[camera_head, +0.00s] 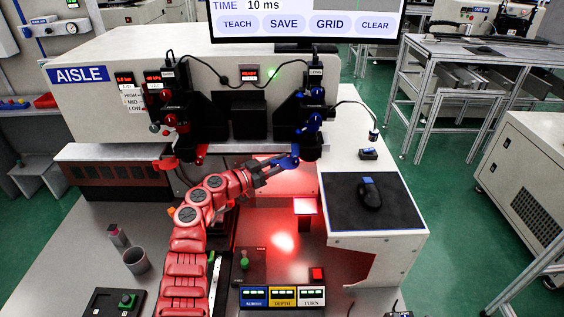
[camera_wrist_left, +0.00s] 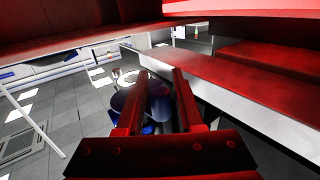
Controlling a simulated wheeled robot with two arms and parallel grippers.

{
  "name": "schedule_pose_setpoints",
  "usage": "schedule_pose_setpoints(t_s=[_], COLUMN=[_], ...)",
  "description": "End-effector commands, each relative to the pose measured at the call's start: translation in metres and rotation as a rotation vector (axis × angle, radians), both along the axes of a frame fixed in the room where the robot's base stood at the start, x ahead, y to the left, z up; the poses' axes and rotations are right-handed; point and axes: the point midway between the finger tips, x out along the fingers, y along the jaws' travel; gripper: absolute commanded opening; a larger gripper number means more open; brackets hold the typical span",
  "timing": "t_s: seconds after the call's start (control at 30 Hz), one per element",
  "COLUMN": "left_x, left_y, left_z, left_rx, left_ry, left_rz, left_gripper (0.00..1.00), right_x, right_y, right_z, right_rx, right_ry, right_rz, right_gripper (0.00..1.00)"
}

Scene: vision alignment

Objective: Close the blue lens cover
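The blue lens cover (camera_head: 291,160) hangs below the right-hand camera unit with blue knobs (camera_head: 312,123), on the front of the white machine. My left gripper (camera_head: 274,172) reaches up to it from the lower left, its fingertips at or very near the cover. In the left wrist view, the fingers of my left gripper (camera_wrist_left: 157,82) stand apart. Dark and blue parts (camera_wrist_left: 158,108) show between and behind them; whether they touch the fingers I cannot tell. A red cover (camera_head: 201,152) hangs below the left-hand camera unit. My right gripper is not in view.
A monitor (camera_head: 305,22) stands above the machine. A black pad with a mouse (camera_head: 370,194) lies to the right. Red light falls on the area below the gripper.

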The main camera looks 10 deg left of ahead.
Motion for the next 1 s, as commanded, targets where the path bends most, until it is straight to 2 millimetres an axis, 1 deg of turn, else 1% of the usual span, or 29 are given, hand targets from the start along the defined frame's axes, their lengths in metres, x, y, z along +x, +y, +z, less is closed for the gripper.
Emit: schedule_pose_setpoints(t_s=[0.1,0.13,0.27,0.3,0.33,1.0], left_x=[-0.0001,-0.0002,-0.0002,-0.0003,-0.0003,-0.0003], left_y=[0.0003,0.0004,0.0005,0.0006,0.0006,0.001], left_z=[-0.0001,-0.0002,-0.0001,-0.0001,-0.0001,0.0], left_rx=[0.0,0.0,0.0,0.0,0.0,0.0], left_ry=[0.0,0.0,0.0,0.0,0.0,0.0], left_rz=[0.0,0.001,0.001,0.001,0.001,0.001], left_gripper=[0.36,0.34,0.11,0.04,0.0,0.0], right_x=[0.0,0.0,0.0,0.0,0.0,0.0], right_y=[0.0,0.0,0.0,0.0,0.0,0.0], right_z=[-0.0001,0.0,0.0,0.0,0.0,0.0], right_rx=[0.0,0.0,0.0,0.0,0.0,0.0], right_ry=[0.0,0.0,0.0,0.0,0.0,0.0], right_rz=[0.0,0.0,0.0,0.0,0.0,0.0], right_gripper=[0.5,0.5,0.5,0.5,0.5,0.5])
